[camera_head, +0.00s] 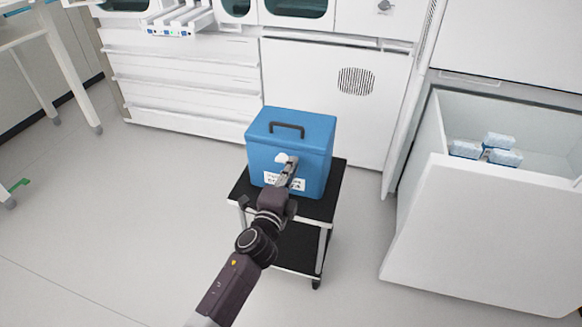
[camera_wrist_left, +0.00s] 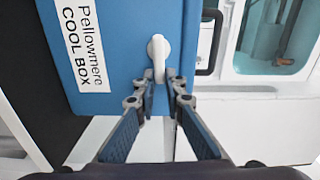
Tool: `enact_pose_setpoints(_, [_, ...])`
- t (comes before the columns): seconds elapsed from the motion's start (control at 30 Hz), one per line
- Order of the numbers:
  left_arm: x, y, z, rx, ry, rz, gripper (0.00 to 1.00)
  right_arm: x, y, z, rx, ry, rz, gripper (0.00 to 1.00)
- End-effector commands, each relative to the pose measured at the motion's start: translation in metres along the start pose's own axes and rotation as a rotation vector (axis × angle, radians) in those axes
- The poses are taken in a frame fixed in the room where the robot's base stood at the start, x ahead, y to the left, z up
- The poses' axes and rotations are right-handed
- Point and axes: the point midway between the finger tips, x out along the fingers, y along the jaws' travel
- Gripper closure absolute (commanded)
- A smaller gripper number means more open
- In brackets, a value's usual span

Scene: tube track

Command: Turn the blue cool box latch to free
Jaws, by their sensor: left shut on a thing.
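The blue cool box (camera_head: 312,145) stands on a small black cart, its lid shut and a dark handle on top. Its front also shows in the left wrist view (camera_wrist_left: 115,30), with a white label reading "Pellowmere COOL BOX". The white latch (camera_head: 281,158) sits on the front face near the top; in the left wrist view the latch (camera_wrist_left: 157,48) is a rounded knob with a narrow lever. My left gripper (camera_head: 290,168) is at the box's front. In the left wrist view its fingertips (camera_wrist_left: 159,77) are closed on the latch lever. My right gripper is not in view.
The black-topped cart (camera_head: 335,187) has little bare room around the box. White cabinets (camera_head: 330,95) stand behind it. An open white drawer (camera_head: 480,230) with blue-white packs (camera_head: 499,148) is at the right.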

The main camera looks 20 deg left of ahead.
Motion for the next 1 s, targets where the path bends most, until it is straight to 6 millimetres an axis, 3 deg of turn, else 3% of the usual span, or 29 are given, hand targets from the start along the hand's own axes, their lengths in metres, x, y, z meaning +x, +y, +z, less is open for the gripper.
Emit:
enact_pose_setpoints(0.67, [-0.0003,0.0035,-0.0006,0.068,0.002,0.002,1.00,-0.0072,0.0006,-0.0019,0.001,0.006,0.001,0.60])
enact_pose_setpoints(0.7, [-0.0003,0.0035,-0.0006,0.068,0.002,0.002,0.89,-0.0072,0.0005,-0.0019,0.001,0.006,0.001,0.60])
enact_pose_setpoints(0.83, [-0.0002,0.0034,-0.0004,0.067,0.001,0.002,0.75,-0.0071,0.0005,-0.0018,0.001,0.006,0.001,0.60])
enact_pose_setpoints(1.0, [-0.0001,0.0030,-0.0002,0.066,0.001,0.001,0.72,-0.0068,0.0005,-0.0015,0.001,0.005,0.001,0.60])
